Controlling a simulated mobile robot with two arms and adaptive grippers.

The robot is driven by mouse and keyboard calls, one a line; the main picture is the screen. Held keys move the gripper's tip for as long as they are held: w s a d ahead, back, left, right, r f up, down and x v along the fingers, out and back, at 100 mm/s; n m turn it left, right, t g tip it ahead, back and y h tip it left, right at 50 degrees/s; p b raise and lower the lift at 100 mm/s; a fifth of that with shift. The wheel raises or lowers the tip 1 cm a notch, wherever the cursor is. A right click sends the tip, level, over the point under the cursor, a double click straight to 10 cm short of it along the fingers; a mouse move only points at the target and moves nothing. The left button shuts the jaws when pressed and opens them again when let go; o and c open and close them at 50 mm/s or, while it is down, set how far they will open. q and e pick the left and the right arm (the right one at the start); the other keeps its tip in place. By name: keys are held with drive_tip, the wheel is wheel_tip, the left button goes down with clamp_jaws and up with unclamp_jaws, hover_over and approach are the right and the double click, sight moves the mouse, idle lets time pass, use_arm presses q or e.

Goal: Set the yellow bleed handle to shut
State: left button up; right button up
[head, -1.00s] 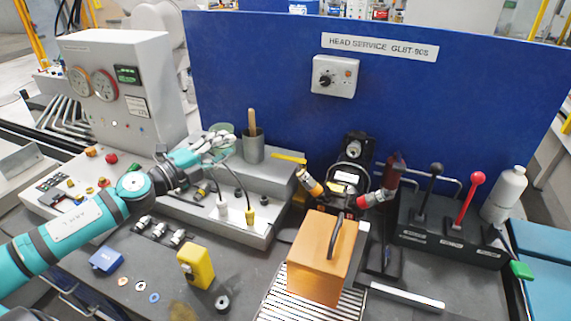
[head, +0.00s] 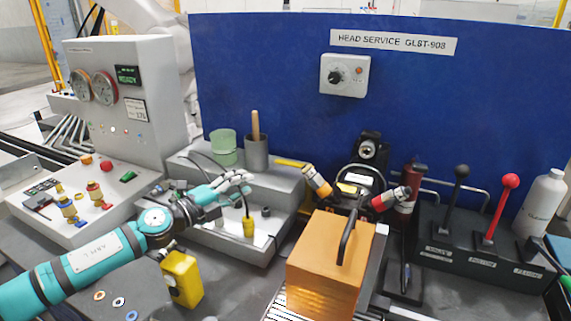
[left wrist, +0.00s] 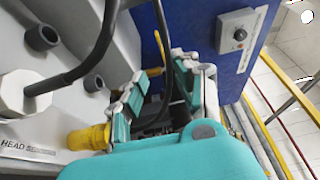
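The yellow handle (head: 290,164) is a thin yellow bar at the right rear edge of the grey block, beside the blue panel. A thin yellow bar (left wrist: 161,50), which looks like the same handle, stands upright in the left wrist view, beyond the fingers. My left gripper (head: 240,184) is over the front of the grey block, left of the handle and apart from it. In the left wrist view its fingers (left wrist: 160,78) are spread with a gap between them and hold nothing. My right gripper is in neither current view.
A yellow plug (head: 249,226) with a black cable stands close below my left gripper; its cable (left wrist: 92,50) crosses the wrist view. A grey cup (head: 257,153) and green cup (head: 224,147) stand behind. An orange box (head: 325,265) stands to the right.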

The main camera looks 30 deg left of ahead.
use_arm(q)
drive_tip(key=p, duration=0.4)
approach(286, 162)
drive_tip(key=w, duration=0.4)
drive_tip(key=x, duration=0.3)
drive_tip(key=d+x, duration=0.1)
drive_tip(key=x, duration=0.2)
drive_tip(key=shift+f, duration=0.2)
clamp_jaws()
